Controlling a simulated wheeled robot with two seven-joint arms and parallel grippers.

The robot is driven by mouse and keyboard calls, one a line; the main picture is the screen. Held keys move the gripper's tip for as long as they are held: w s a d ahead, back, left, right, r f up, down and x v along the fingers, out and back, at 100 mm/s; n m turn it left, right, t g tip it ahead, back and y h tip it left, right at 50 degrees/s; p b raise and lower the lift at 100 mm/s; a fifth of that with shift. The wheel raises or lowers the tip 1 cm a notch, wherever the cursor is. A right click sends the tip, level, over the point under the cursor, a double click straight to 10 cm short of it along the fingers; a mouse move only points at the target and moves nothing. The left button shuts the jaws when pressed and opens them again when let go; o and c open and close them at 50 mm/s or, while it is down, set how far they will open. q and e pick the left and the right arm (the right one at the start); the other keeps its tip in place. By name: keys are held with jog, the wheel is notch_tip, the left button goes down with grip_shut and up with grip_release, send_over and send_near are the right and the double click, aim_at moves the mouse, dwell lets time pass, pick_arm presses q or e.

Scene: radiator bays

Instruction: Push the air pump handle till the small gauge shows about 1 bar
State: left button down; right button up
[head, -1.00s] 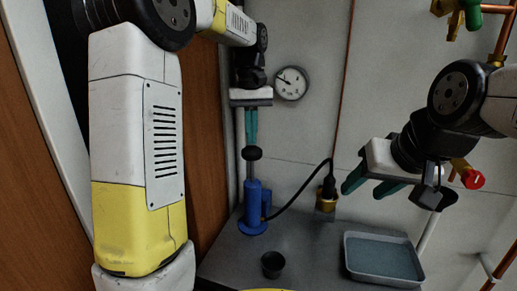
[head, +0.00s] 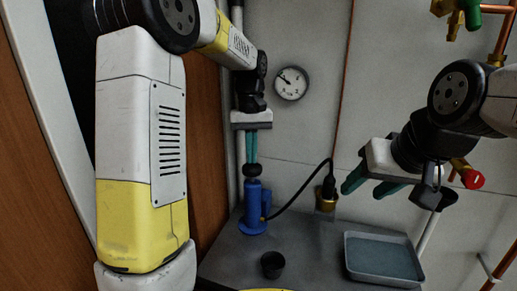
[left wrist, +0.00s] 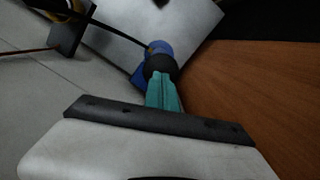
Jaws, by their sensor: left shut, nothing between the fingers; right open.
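The blue air pump (head: 254,210) stands upright on the grey bench, its black handle (head: 252,170) low, just above the pump body. My left gripper (head: 252,160) is shut and empty, pointing down, its teal fingertips on or just above the handle. In the left wrist view the closed fingers (left wrist: 164,92) meet the black handle (left wrist: 160,64), with the blue pump body (left wrist: 158,46) behind it. The small round gauge (head: 291,83) hangs on the wall; its needle points to the upper left, and its figures are too small to read. My right gripper (head: 366,187) is open and empty.
A black hose (head: 297,204) runs from the pump to a brass fitting (head: 326,201). A grey tray (head: 384,258) and a small black cup (head: 272,265) are on the bench (head: 310,246). A wooden panel (head: 207,140) stands close left of the pump.

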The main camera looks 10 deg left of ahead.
pick_arm(q)
jog(key=w, duration=0.3)
jog(key=shift+a+r, duration=0.25)
jog(key=shift+a, duration=0.15)
jog(key=shift+r, duration=0.1)
notch_tip(320, 180, up, 8)
jog(key=shift+w, duration=0.4)
jog(key=shift+a, duration=0.1)
dwell(1.6)
jog(key=s+r, duration=0.1)
jog(key=r, duration=0.1)
jog(key=s+r, duration=0.2)
jog(key=shift+d, duration=0.4)
jog(key=shift+s, duration=0.1)
